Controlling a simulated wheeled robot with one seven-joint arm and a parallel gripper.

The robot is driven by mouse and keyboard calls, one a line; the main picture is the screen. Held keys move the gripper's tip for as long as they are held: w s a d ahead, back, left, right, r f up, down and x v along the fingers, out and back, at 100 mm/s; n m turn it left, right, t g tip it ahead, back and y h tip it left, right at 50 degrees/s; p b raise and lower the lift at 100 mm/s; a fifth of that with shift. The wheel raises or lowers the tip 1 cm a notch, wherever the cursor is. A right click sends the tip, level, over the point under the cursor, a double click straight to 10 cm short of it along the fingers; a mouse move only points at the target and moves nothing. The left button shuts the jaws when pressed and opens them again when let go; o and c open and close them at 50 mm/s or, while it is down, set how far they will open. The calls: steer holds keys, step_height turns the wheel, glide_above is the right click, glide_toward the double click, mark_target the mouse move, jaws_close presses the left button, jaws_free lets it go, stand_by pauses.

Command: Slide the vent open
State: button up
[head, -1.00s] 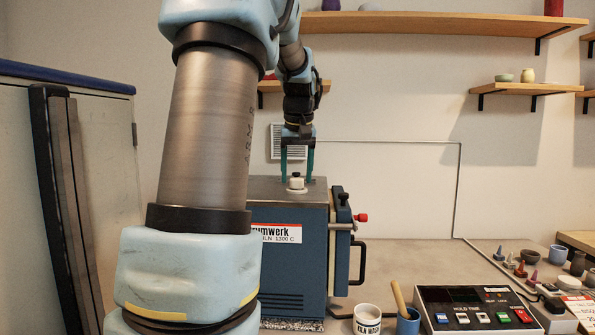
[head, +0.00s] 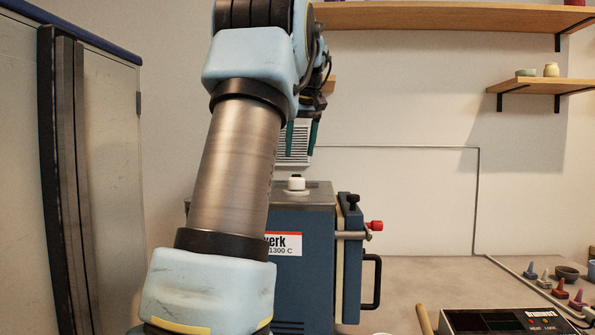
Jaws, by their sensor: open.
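The blue kiln (head: 305,240) stands on the bench, partly hidden behind my arm. On its grey top sits a small white vent knob (head: 296,183), upright on a low base. My gripper (head: 302,154) is open and empty, its two green fingers pointing down. In the picture the fingertips are above the knob and apart from it, with a clear gap. How far the gripper is from the knob in depth I cannot tell.
A wall grille (head: 294,143) shows behind the fingers. The kiln's right side carries a red knob (head: 375,225) and a black handle (head: 372,282). A control box (head: 500,321) and small cones lie at the right. Shelves (head: 450,17) hang above; a cabinet (head: 95,180) stands left.

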mark_target(297, 175)
steer(key=x, duration=0.6)
steer(key=shift+w+f+p, duration=0.1)
steer(key=shift+f+p, duration=0.2)
jaws_close()
stand_by(1.1)
